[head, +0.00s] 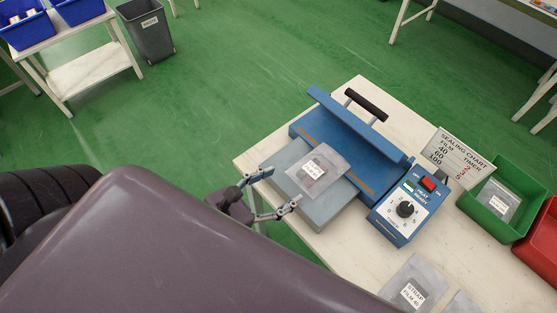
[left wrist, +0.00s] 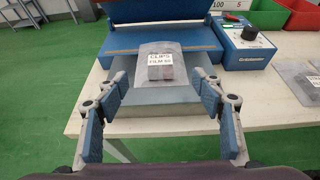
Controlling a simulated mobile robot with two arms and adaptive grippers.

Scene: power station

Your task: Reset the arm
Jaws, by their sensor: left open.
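My left gripper (head: 272,194) is open and empty at the near left edge of the work table. In the left wrist view its two blue-padded fingers (left wrist: 160,118) stand wide apart, in front of the grey plate of the blue sealer (left wrist: 118,42). A clear bag labelled CLIPS (left wrist: 160,66) lies on that plate, beyond the fingertips and not between closed jaws. In the head view the bag (head: 318,170) lies on the sealer's grey plate (head: 320,208), and the blue sealer arm (head: 360,125) with its black handle is raised. My right gripper is not in view.
The control box (head: 405,208) with a dial and red switch stands right of the sealer. A sealing chart (head: 460,158), a green bin (head: 482,212) holding a bag, and a red bin (head: 540,240) are further right. A STRAP bag (head: 414,285) lies near the front. Green floor is open behind.

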